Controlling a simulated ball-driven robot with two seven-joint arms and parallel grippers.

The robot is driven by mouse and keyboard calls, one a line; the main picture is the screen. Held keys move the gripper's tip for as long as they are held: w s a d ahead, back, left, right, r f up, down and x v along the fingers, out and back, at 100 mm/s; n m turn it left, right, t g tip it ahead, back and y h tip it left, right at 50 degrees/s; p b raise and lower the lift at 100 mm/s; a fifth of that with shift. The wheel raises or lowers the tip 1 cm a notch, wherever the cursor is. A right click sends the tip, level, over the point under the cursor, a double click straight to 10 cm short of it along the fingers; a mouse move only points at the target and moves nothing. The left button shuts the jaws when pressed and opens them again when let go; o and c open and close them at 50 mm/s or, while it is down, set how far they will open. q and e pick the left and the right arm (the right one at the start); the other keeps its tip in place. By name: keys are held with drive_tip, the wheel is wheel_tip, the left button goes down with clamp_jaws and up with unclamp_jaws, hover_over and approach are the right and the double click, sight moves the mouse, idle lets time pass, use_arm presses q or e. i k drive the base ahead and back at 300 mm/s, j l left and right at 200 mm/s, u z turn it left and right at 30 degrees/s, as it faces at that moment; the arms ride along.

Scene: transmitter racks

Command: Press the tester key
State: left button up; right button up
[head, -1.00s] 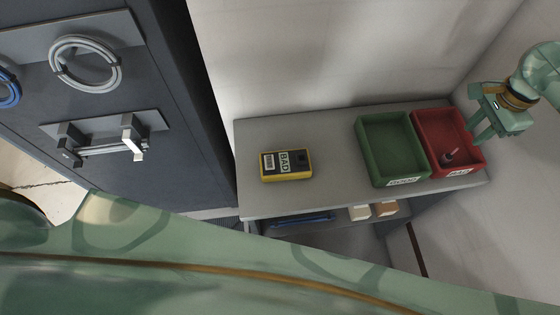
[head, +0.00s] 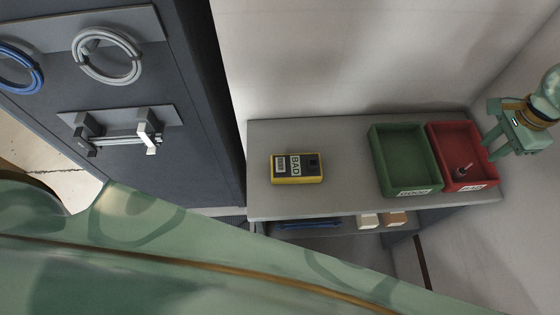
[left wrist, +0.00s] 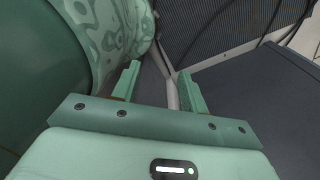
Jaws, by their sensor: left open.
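The tester (head: 297,168) is a small yellow and black box lying on the grey bench. My left gripper (left wrist: 158,76) is open and empty in the left wrist view, beside a dark panel. It is not visible in the head view.
A green bin (head: 405,161) and a red bin (head: 462,156) stand on the bench (head: 345,195); the red one holds a small probe-like object (head: 463,171). A dark cabinet (head: 190,100) with a handle (head: 120,140) stands left. The bench between tester and green bin is clear.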

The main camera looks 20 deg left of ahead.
sight(280, 162)
drive_tip(key=k+j, duration=0.85)
